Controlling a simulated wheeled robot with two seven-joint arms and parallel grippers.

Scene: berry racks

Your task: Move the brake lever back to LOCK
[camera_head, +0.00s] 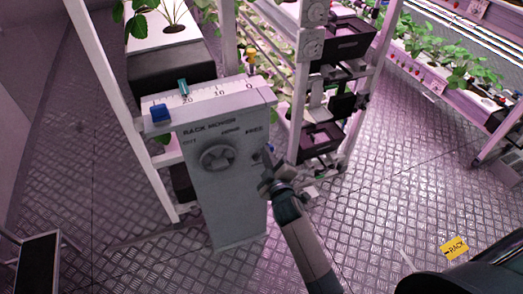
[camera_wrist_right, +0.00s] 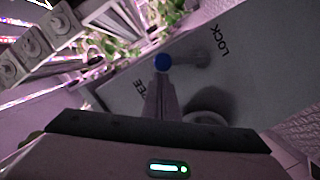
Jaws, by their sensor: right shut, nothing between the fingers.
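The brake lever (camera_wrist_right: 189,58) shows in the right wrist view as a grey arm with a round blue knob (camera_wrist_right: 163,62) at its end. The knob points away from the LOCK lettering (camera_wrist_right: 220,38), towards the side of the partly hidden FREE lettering (camera_wrist_right: 132,92). My right gripper (camera_wrist_right: 162,80) is shut and empty, its fingertips close by the knob; whether they touch it I cannot tell. In the head view my right gripper (camera_head: 268,176) is at the right edge of the grey rack mover column (camera_head: 232,205), largely hiding the lever. My left gripper is out of view.
White rack posts (camera_head: 300,105) stand close behind on the right. Floor in front is clear, with a yellow RACK label (camera_head: 455,248).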

